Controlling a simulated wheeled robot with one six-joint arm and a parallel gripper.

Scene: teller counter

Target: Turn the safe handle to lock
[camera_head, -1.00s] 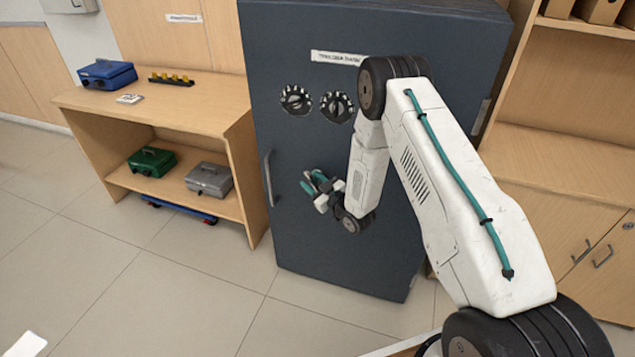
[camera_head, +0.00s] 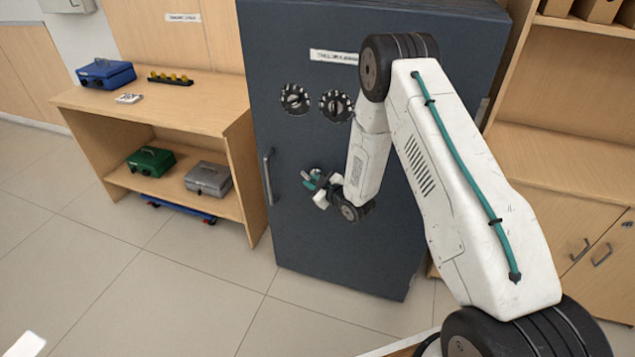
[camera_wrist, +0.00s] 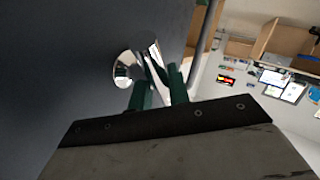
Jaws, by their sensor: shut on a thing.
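The dark blue-grey safe (camera_head: 345,255) stands upright, its door facing me. Its shiny metal handle (camera_wrist: 128,70) shows in the wrist view, with a round hub and a lever. My gripper (camera_head: 312,182) is at the door's middle, below the dials. In the wrist view its green fingers (camera_wrist: 160,88) are shut on the handle's lever. In the head view the gripper mostly hides the handle.
Two round dials (camera_head: 295,99) sit on the door above my gripper, and a vertical pull bar (camera_head: 267,177) is at its left edge. A wooden shelf unit (camera_head: 225,118) with cash boxes stands left. Wooden cabinets (camera_head: 590,240) stand right. The floor in front is clear.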

